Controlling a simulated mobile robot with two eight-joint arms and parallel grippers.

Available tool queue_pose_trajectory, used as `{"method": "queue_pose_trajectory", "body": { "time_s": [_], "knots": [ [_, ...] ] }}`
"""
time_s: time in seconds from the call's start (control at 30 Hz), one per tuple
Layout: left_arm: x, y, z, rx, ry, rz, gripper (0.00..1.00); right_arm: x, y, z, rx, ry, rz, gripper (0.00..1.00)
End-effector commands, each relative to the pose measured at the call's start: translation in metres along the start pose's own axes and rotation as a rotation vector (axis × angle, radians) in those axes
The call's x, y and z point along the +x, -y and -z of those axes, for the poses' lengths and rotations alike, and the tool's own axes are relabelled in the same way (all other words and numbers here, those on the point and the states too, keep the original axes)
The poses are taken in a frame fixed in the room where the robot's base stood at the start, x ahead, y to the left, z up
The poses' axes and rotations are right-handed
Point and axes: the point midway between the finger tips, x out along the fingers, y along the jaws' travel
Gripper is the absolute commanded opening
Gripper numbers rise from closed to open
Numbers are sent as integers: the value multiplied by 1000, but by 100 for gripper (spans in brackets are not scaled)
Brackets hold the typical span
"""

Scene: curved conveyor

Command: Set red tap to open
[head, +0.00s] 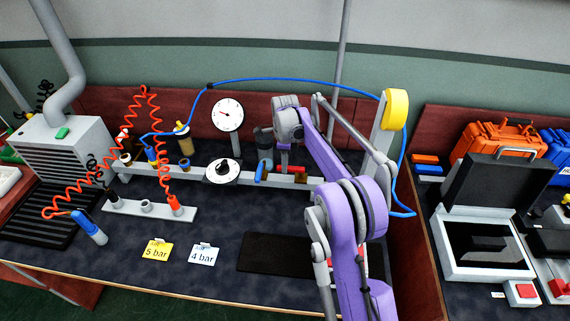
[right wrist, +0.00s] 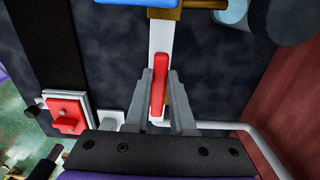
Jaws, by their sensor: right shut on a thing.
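The red tap handle (right wrist: 158,98) stands between the two grey fingers of my right gripper (right wrist: 160,75) in the right wrist view, lying lengthwise along a white bar. The fingers are closed on it. In the head view the red tap (head: 292,169) shows as a small red patch on the rail, just below my right gripper (head: 283,158). The gripper and purple arm partly hide it. A blue tap handle (head: 261,172) is to its left, and a blue piece also shows at the top of the right wrist view (right wrist: 130,3). My left gripper is not in view.
A dial gauge (head: 228,114) and a black knob (head: 222,172) stand left of the gripper. A blue hose (head: 290,80) arches behind my arm. A dark mat (head: 270,256) and two labels (head: 156,251) lie in front. A red panel bounds the right.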

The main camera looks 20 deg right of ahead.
Motion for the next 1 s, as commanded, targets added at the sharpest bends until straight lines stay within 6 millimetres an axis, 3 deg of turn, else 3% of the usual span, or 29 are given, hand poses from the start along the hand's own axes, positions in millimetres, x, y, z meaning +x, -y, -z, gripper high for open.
{"method": "queue_pose_trajectory", "body": {
  "time_s": [0.33,0.37,0.53,0.83,1.0],
  "knots": [
    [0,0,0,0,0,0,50,-1,1,0,6,1,3,0],
    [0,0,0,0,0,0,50,-1,1,0,5,1,3,24],
    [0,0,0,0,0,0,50,-1,1,0,5,1,2,52],
    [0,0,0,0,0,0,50,-2,0,0,4,0,1,52],
    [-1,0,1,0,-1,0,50,-19,0,0,4,0,1,52]
  ]
}}
